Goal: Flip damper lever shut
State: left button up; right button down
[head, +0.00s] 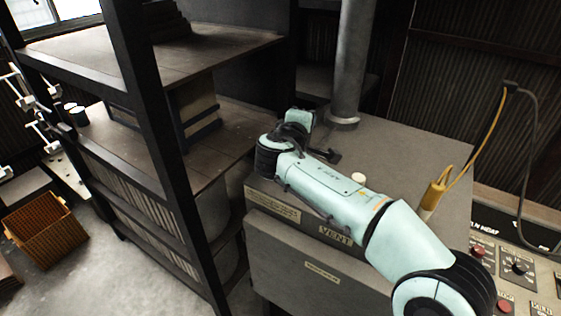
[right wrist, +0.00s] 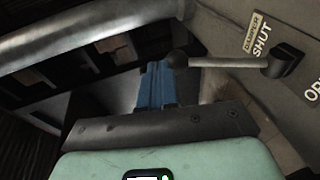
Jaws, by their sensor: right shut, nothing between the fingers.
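The damper lever (right wrist: 225,62) shows in the right wrist view as a pale rod with a dark round knob at its left end and a dark pivot at its right end. It sits on a grey panel marked SHUT above the rod and with a partly cut-off "OP" below right of the pivot. My right gripper (right wrist: 157,70) is shut and empty, its blue fingers just left of and below the knob. Contact with the knob cannot be told. In the head view my right arm reaches across the grey cabinet, and the lever cannot be made out there. My left gripper is out of view.
The grey cabinet (head: 410,150) carries a VENT label, a vertical pipe (head: 347,60) and a white round piece (head: 357,177). A yellow-handled tool on a cable (head: 433,193) stands at right, beside a control panel (head: 515,265). Dark shelving (head: 150,130) stands close at left.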

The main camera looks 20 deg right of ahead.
jog(key=shift+w+d+f, duration=0.1)
jog(key=shift+w+d, duration=0.35)
jog(key=shift+d, duration=0.05)
dwell(0.3)
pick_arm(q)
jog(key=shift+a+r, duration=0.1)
